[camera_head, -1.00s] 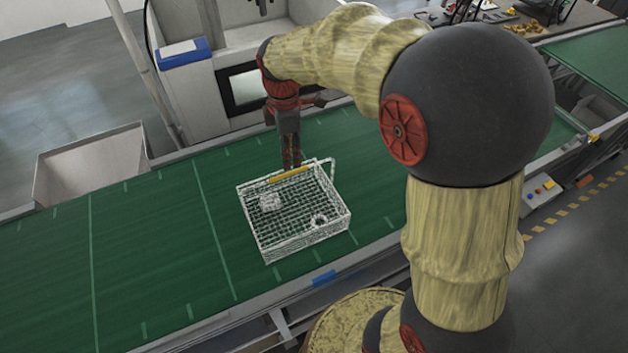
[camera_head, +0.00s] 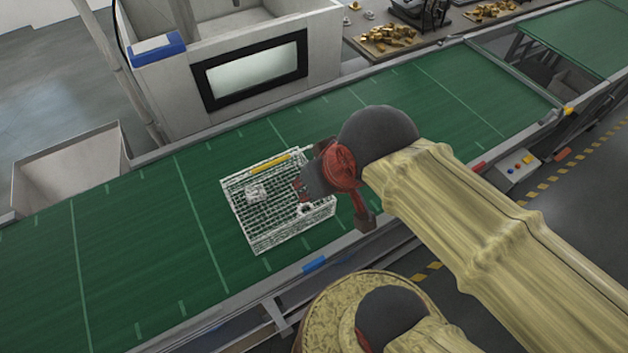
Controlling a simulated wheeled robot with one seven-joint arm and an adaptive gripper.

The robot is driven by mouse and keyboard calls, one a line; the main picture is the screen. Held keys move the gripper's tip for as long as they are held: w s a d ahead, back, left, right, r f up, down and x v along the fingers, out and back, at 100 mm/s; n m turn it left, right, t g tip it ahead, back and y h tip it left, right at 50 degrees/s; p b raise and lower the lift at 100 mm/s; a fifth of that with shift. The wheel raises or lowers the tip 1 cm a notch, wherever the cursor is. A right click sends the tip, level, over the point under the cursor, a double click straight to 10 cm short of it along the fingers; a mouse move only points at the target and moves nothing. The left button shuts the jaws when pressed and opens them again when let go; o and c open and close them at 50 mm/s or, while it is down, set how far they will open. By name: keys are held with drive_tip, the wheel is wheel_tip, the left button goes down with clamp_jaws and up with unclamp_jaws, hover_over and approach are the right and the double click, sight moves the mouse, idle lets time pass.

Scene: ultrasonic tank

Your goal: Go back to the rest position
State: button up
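My gripper (camera_head: 301,190) shows at the right side of the white wire basket (camera_head: 252,226), in front of it from this camera. My wrist and arm hide most of the gripper, so I cannot see how far its fingers are apart. The basket stands on the green conveyor belt. Its yellow handle grip (camera_head: 270,163) lies along the back side, apart from the gripper. A small whitish part (camera_head: 255,192) and a ring-shaped part (camera_head: 306,209) are in the basket. My wrist hides some of the basket's right side.
A tank housing (camera_head: 180,90) with a dark-framed window (camera_head: 252,70) stands behind the belt. A blue-and-white box (camera_head: 157,48) sits on its left corner. A grey bin (camera_head: 70,165) stands at left. Brass parts (camera_head: 388,38) lie on the back table. The belt is clear left and right.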

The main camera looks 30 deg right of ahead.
wheel_tip(320, 180, down, 19)
drive_tip(key=b, duration=1.9)
drive_tip(key=shift+f, duration=0.1)
drive_tip(key=shift+a, duration=0.1)
